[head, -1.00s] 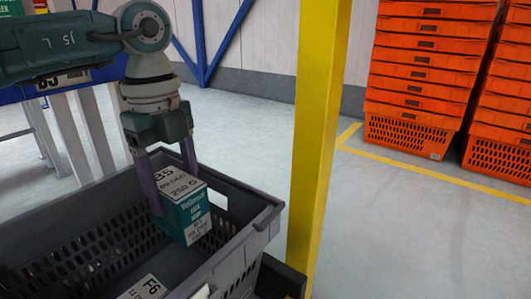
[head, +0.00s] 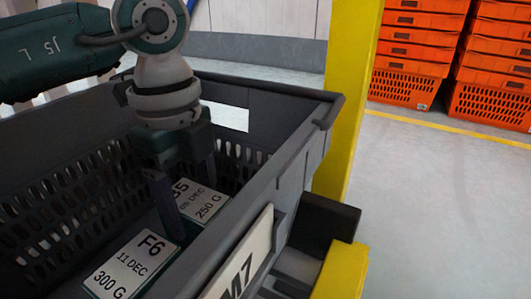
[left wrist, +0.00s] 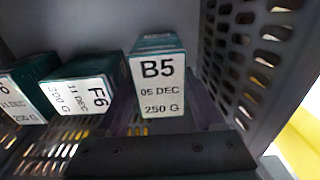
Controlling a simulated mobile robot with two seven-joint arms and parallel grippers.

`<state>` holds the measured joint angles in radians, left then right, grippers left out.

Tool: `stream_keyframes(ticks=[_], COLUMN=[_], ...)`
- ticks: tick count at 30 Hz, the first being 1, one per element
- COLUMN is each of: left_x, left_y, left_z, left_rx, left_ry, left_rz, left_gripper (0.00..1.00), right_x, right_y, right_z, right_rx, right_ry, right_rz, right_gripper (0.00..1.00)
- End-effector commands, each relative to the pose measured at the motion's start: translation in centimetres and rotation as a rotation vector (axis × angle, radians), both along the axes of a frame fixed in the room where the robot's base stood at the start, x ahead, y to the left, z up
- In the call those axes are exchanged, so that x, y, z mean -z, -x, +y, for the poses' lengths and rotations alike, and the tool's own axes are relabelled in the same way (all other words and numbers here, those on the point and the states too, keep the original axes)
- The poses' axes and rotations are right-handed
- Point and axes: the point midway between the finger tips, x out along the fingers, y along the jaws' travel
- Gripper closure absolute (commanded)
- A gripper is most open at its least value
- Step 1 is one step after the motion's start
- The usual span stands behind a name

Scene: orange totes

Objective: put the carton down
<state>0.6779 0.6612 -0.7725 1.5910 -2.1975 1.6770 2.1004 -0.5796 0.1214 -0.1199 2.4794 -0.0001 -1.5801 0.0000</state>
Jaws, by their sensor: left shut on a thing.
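The carton (head: 205,203) is teal with a white label reading B5, 05 DEC, 250 G. It is down inside the grey tote (head: 285,150), near its right wall, and its label also shows in the left wrist view (left wrist: 158,87). My left gripper (head: 188,205) reaches down into the tote and is shut on the carton, one finger on each side. Whether the carton's base touches the tote floor is hidden. A carton marked F6 (head: 133,262) lies beside it, nearer the camera; it also shows in the left wrist view (left wrist: 82,92). My right gripper is out of view.
Another labelled carton (left wrist: 20,98) stands at the left in the left wrist view. A yellow post (head: 352,100) rises just beyond the tote's right corner. Stacks of orange totes (head: 410,55) stand behind, with open floor before them.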

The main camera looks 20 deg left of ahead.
Motion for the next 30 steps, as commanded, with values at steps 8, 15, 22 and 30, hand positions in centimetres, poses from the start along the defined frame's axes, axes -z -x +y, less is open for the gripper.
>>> stream_keyframes(ticks=[8,15,22,30], left_x=[0.06,0.35,0.34,-0.54], left_y=[-0.05,-0.05,-0.05,-0.06], left_z=[-0.01,0.02,0.02,0.03], left_rx=[0.0,0.0,0.0,0.001], left_ry=[0.002,0.001,0.001,0.001], left_rz=[-0.001,-0.001,-0.001,-0.002], left_gripper=[1.0,0.18,0.02,0.02], right_x=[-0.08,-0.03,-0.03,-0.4], right_y=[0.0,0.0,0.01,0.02], right_z=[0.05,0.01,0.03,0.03], right_rx=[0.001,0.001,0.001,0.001], right_ry=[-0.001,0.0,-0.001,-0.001], right_rz=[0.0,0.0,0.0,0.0], right_gripper=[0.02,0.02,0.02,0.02])
